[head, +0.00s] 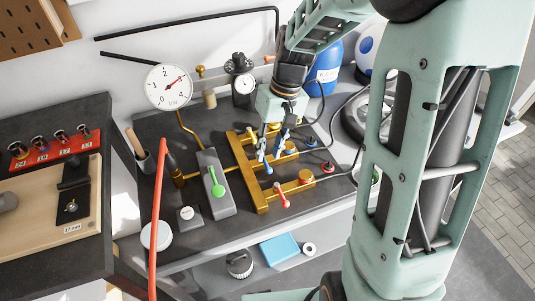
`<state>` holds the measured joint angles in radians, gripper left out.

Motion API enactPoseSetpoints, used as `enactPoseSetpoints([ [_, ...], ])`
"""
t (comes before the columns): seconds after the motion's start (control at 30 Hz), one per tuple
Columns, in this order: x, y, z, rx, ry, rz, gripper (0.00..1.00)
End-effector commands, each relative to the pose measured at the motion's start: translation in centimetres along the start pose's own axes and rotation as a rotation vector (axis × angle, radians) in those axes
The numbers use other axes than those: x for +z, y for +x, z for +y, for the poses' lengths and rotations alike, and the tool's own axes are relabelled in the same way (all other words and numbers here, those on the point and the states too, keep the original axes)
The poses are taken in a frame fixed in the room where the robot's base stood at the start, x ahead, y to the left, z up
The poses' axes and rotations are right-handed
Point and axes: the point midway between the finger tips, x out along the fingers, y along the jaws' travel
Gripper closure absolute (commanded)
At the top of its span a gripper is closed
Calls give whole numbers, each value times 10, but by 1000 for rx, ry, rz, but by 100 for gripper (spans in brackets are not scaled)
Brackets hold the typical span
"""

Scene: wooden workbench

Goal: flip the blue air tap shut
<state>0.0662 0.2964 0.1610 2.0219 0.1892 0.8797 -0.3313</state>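A brass manifold (258,196) with side branches lies on the dark bench top. A tap with a red handle (281,196) sits on its near branch. Blue parts, seemingly the blue air tap (267,168), show at the branch behind it, directly below my gripper. My gripper (271,155) points down over this branch, its fingertips close to the blue parts. The fingers and blue parts overlap in the picture, so I cannot tell whether they touch, how the blue handle is turned, or whether the fingers are closed on it.
A grey block with a green lever (215,184) stands left of the manifold. A large dial gauge (169,87) and a smaller gauge (244,86) stand behind. A red hose (157,215) runs at the left front. A blue drum (327,66) stands at the back right.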

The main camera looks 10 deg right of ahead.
Motion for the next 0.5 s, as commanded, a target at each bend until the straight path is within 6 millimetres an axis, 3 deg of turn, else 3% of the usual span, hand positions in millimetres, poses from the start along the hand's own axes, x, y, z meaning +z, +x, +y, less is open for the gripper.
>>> enactPoseSetpoints([
  [0.3, 0, -69, 0, 2, -1, 4, 75],
  [0.5, 0, -92, 0, 1, 0, 0, 75],
])
